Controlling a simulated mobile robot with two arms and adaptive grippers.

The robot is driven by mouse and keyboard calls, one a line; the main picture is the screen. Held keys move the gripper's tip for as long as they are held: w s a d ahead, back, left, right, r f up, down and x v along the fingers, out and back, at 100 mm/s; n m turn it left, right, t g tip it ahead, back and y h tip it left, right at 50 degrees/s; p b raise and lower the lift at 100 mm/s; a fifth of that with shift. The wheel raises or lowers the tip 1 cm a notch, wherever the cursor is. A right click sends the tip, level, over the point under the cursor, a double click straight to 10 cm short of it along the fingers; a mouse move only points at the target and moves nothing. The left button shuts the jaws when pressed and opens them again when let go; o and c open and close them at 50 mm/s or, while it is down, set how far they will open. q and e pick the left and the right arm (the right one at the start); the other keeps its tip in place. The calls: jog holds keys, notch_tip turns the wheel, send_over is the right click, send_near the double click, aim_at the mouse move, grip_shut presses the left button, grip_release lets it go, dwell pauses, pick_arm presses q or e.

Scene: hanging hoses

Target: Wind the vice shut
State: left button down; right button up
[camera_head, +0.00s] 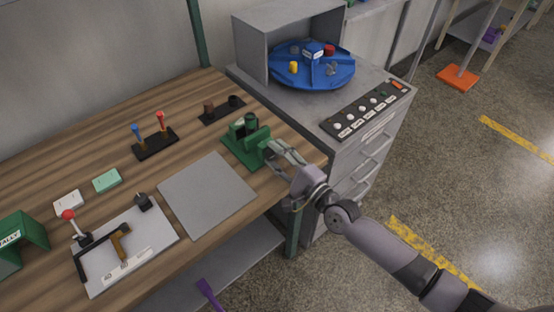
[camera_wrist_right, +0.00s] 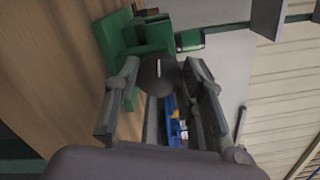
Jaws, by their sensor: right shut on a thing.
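The green vice (camera_head: 259,135) is fixed near the right front corner of the wooden bench. A small dark green cylinder-like part (camera_head: 250,120) stands up at its top; it also shows in the right wrist view (camera_wrist_right: 189,40). My right gripper (camera_head: 273,150) reaches in from the right at the vice's front end. In the right wrist view its two fingers stand either side of a dark rounded handle part (camera_wrist_right: 158,73) of the vice, with a pale line on it. The gripper is shut on this handle. The gap between the vice jaws is hard to make out. My left gripper is out of view.
A grey mat (camera_head: 207,194) lies left of the vice. A black block with dark pegs (camera_head: 222,108) and a lever box (camera_head: 155,142) stand behind. The grey cabinet (camera_head: 370,130) with a blue turntable (camera_head: 312,72) and button panel (camera_head: 365,108) stands close on the right.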

jog(key=m+b, duration=0.1)
jog(key=m, duration=0.4)
jog(key=shift+m, duration=2.5)
jog(key=o, duration=1.1)
jog(key=shift+o, duration=0.2)
jog(key=v, duration=1.2)
